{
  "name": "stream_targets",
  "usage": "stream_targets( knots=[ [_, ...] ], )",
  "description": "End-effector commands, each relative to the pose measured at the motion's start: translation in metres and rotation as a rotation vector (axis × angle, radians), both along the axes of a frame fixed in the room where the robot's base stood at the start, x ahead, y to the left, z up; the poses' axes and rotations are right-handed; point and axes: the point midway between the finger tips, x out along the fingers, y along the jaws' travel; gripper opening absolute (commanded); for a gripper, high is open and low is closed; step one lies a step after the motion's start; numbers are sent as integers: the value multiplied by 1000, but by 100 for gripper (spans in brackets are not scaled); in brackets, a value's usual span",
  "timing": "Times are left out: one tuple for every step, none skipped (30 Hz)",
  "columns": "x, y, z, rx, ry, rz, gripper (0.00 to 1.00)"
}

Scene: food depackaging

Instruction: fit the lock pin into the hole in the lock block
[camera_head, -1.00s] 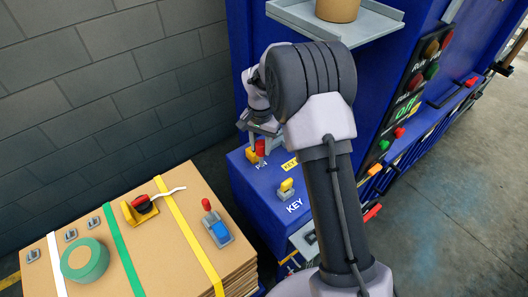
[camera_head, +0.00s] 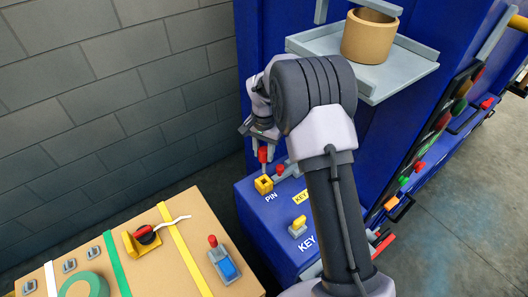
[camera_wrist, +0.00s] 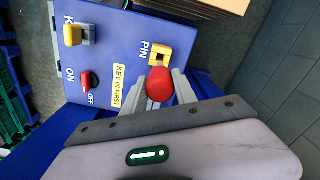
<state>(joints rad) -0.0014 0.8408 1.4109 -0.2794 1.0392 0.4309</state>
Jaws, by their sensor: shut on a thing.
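The lock pin (camera_head: 263,155) has a red head and is upright between the fingers of my gripper (camera_head: 263,148), which is shut on it. The lock block (camera_head: 264,186) is yellow, beside the PIN label on the blue panel. In the head view the pin is directly over the block, its lower end close to the block's top. In the wrist view the red pin head (camera_wrist: 160,85) is between the grey fingers (camera_wrist: 158,100), and the yellow block (camera_wrist: 162,53) shows just beyond it. The pin's tip is hidden there; I cannot tell whether it touches the hole.
A red ON/OFF switch (camera_wrist: 87,80) and a yellow key (camera_head: 299,224) stand on the blue panel (camera_head: 285,208) near the block. A grey shelf with a tan cylinder (camera_head: 371,38) juts out above. A cardboard stack (camera_head: 190,250) with small devices stands left.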

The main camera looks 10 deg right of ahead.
Motion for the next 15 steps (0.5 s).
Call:
stream_targets(
  knots=[
    [0,0,-11,0,0,0,0],
    [0,0,-15,0,0,0,0],
    [0,0,-21,0,0,0,0],
    [0,0,-25,0,0,0,0],
    [0,0,-29,1,1,0,0],
    [0,0,-34,1,1,0,0],
    [0,0,-38,1,1,0,0],
    [0,0,-41,1,1,-1,0],
    [0,0,-44,1,1,-1,0],
    [0,0,-46,1,1,-1,0],
    [0,0,-47,1,1,-1,0],
    [0,0,-48,1,1,-1,0],
    [0,0,-48,1,1,-1,0],
    [0,0,-47,0,0,-1,0],
    [0,0,-47,0,0,-1,0]
  ],
)
